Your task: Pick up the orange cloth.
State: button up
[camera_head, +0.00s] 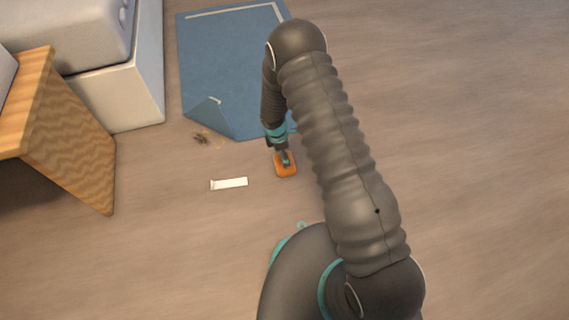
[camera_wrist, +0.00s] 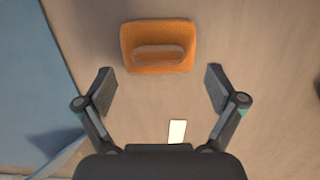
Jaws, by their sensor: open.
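The orange cloth (camera_head: 286,171) lies on the wooden floor, just below my gripper (camera_head: 285,158) in the head view. In the wrist view the orange cloth (camera_wrist: 157,62) is a small rounded rectangle with a raised oval ridge across its middle. My gripper (camera_wrist: 161,90) is open and empty, its two fingers spread wider than the cloth. The cloth shows ahead of the fingertips, between their lines, and I see no finger touching it. The gap in height between fingers and cloth is hard to tell.
A blue rug (camera_head: 218,60) with a folded corner lies behind and left. A white strip (camera_head: 229,184) lies left of the cloth. A wooden piece of furniture (camera_head: 70,140) and a white bed-like block (camera_head: 130,85) stand left. Floor at right is clear.

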aim_at(282, 171)
jog(key=f, duration=0.5)
jog(key=shift+w+d+b, duration=0.2)
jog(key=shift+b, duration=0.15)
jog(key=c, duration=1.3)
